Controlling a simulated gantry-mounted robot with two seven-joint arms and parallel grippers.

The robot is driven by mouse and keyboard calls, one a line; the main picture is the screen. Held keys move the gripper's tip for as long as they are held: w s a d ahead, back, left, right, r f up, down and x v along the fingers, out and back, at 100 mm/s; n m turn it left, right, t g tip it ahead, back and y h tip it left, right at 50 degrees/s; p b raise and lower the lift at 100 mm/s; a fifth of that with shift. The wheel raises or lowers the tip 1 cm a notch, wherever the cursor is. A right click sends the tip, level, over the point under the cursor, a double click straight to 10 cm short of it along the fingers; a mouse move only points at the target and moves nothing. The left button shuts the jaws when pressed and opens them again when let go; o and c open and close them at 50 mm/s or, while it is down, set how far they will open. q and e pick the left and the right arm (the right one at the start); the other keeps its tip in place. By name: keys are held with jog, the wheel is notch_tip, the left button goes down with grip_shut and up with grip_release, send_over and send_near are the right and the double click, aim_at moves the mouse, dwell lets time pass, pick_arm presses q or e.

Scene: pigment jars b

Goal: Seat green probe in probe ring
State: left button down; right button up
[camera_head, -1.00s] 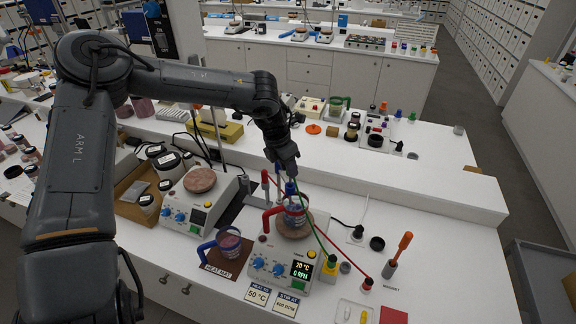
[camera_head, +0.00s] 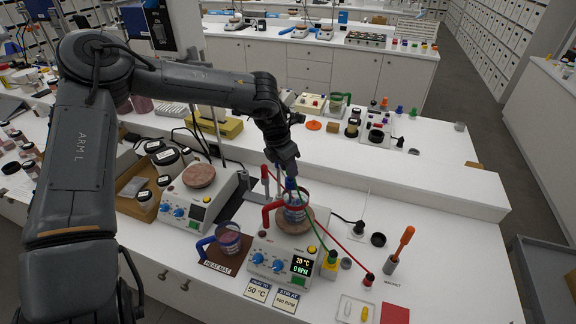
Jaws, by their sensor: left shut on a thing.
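My left gripper (camera_head: 288,171) reaches down from above the beaker (camera_head: 296,211) on the front hotplate (camera_head: 283,262). It is shut on the green probe, which is mostly hidden by the fingers. The green lead (camera_head: 317,229) runs from just below the fingers to a green plug on a yellow block (camera_head: 331,262). A small blue part (camera_head: 291,186) shows right under the fingertips, above the beaker. I cannot tell whether it is the probe ring or whether the probe is inside a ring. My right gripper is not in view.
A red-handled part (camera_head: 266,214) stands at the beaker's left side. A red lead ends at a red plug (camera_head: 368,280). A blue-handled mug (camera_head: 228,240) sits on the heat mat. A second hotplate (camera_head: 193,205) stands behind left. An orange-handled tool (camera_head: 402,243) stands at right.

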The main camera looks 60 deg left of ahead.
pick_arm(q)
jog(key=shift+f+b, duration=0.65)
jog(key=shift+f, duration=0.35)
jog(key=c, duration=0.7)
grip_release()
jog(key=shift+c, duration=0.2)
jog(key=shift+r, duration=0.2)
jog(key=v, duration=1)
jog(key=shift+r+b, duration=0.25)
jog(key=shift+b, duration=0.2)
jog(key=shift+s, duration=0.1)
